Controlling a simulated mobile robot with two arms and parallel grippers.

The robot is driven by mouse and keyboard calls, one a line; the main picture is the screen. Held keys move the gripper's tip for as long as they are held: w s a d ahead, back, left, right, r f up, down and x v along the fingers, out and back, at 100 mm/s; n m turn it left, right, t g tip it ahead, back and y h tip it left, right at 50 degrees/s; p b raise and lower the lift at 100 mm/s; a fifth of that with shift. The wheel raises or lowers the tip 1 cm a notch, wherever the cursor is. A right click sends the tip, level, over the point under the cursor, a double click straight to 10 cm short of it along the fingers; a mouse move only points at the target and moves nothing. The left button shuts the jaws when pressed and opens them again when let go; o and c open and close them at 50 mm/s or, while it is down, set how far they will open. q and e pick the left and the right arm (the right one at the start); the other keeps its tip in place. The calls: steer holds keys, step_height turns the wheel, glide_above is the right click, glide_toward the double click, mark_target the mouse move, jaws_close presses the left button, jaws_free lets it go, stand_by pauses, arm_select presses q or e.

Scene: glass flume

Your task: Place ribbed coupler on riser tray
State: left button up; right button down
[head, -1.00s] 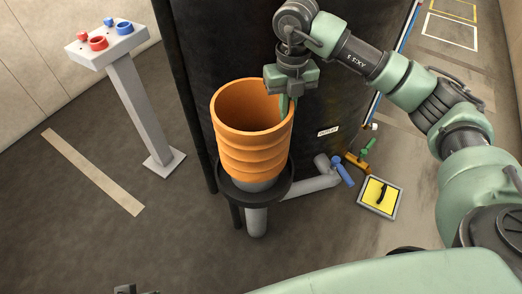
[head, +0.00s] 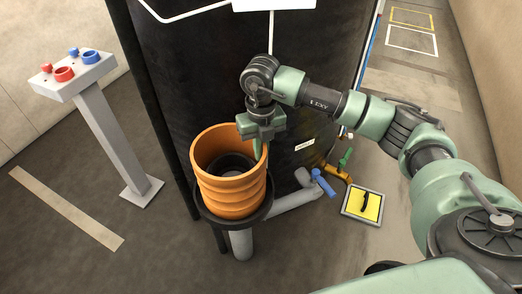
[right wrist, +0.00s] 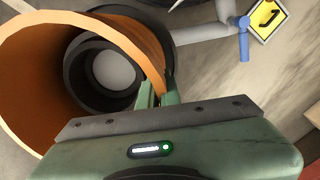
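The orange ribbed coupler (head: 231,190) stands upright at the black round riser tray (head: 262,210), with its lower end at or within the tray rim. I cannot tell whether it rests fully on the tray. My right gripper (head: 261,148) is shut on the coupler's right rim, one finger inside the wall and one outside. In the right wrist view my right gripper (right wrist: 159,92) pinches the coupler's wall (right wrist: 25,85), and the tray (right wrist: 72,75) and a grey pipe end show through its opening. My left gripper is out of view.
A large black tank (head: 210,75) stands right behind the tray. A control pedestal (head: 72,75) with red and blue knobs is at left. A grey pipe, blue handle (head: 323,182) and yellow panel (head: 362,203) lie to the right.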

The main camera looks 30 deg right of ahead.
steer(key=c, duration=1.6)
jaws_free()
steer(key=shift+f, duration=0.1)
